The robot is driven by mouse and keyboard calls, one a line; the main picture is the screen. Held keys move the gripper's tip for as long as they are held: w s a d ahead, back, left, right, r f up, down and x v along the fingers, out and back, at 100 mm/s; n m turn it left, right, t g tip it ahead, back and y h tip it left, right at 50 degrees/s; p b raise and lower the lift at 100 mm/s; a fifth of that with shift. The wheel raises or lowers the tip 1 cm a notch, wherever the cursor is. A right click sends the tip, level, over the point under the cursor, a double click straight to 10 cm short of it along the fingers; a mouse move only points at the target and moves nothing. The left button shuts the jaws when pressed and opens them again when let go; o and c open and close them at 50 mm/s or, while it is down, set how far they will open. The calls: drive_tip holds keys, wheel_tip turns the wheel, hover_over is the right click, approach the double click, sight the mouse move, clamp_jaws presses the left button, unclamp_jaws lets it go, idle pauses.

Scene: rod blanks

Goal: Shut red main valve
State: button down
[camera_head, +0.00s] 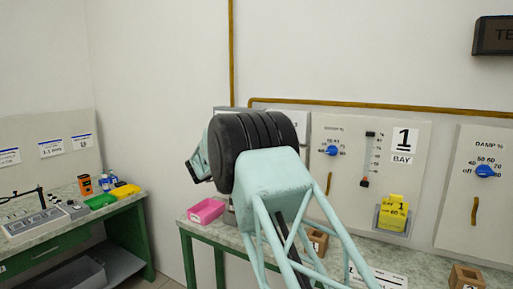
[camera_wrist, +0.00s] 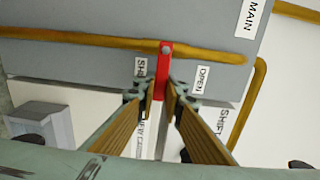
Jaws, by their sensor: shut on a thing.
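The red main valve lever (camera_wrist: 163,72) shows in the wrist view on a brass pipe (camera_wrist: 100,41), in front of a grey panel marked MAIN. It lies between a label reading OPEN on the right and a partly hidden label starting SH on the left. My gripper (camera_wrist: 160,90) is shut on the lever, with a fingertip on each side of it. The lever points from the pipe toward the gripper, between the two labels. In the head view my arm hides the valve and the gripper's fingertips.
In the head view, the bay 1 panel (camera_head: 420,150) has a blue dial (camera_head: 332,150), a slider and a yellow tag (camera_head: 393,213). Another panel with a blue dial (camera_head: 487,171) stands right. A pink box (camera_head: 206,211) and wooden blocks sit on the bench. A green-framed bench (camera_head: 125,200) stands left.

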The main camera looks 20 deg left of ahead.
drive_tip(key=shift+f, duration=0.1)
idle(0.3)
drive_tip(key=c, duration=2.7)
unclamp_jaws()
drive_tip(key=shift+s, duration=0.1)
drive_tip(key=shift+s+a, duration=0.15)
drive_tip(key=shift+s, duration=1.8)
drive_tip(key=shift+s+a, duration=0.15)
drive_tip(key=shift+s, duration=1.8)
drive_tip(key=shift+s+a, duration=0.15)
drive_tip(key=shift+s, duration=1.8)
